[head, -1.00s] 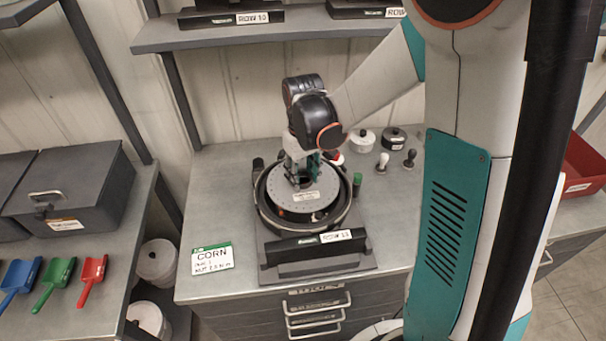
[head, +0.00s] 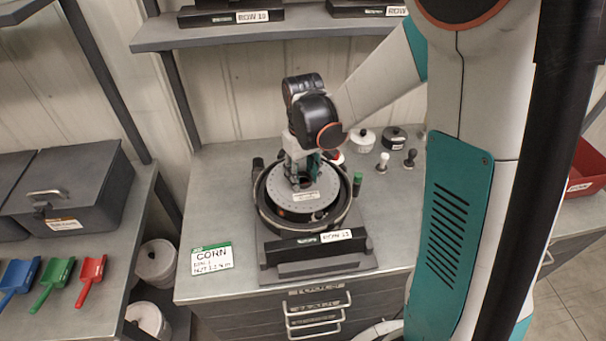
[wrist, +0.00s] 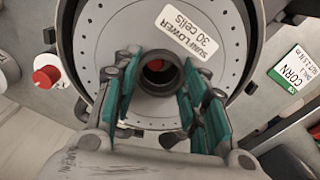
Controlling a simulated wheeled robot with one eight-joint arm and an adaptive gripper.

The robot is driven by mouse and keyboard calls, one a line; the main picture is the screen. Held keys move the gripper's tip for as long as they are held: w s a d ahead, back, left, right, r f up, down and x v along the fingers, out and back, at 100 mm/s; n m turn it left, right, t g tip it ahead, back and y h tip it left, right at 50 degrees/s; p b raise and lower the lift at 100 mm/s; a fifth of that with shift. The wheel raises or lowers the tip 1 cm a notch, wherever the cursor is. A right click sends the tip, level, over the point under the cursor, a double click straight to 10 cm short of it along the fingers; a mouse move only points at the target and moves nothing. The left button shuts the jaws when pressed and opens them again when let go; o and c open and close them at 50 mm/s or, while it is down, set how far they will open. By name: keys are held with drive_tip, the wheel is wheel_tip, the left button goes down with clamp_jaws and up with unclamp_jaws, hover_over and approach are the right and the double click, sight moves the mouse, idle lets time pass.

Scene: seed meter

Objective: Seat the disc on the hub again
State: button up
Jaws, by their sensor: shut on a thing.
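The disc (head: 325,188) is a grey plate with a ring of small holes and a label reading "SUNFLOWER 30 cells" in the wrist view (wrist: 113,55). It lies within the black round housing of the seed meter (head: 267,218), marked ROW 13. My gripper (head: 301,180) is above the disc's middle. In the wrist view my gripper (wrist: 158,100) has its teal pads on either side of the dark central collar (wrist: 152,78), shut on the disc there. Something red shows inside the collar's hole. The hub is otherwise hidden, and I cannot tell whether the disc rests on it.
A shelf (head: 290,33) hangs behind.

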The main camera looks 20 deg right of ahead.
drive_tip(key=shift+f+b, duration=2.5)
idle(3.4)
idle(0.3)
drive_tip(key=o, duration=1.1)
drive_tip(key=c, duration=0.3)
drive_tip(key=shift+c, duration=1.3)
drive_tip(key=shift+o, duration=1.3)
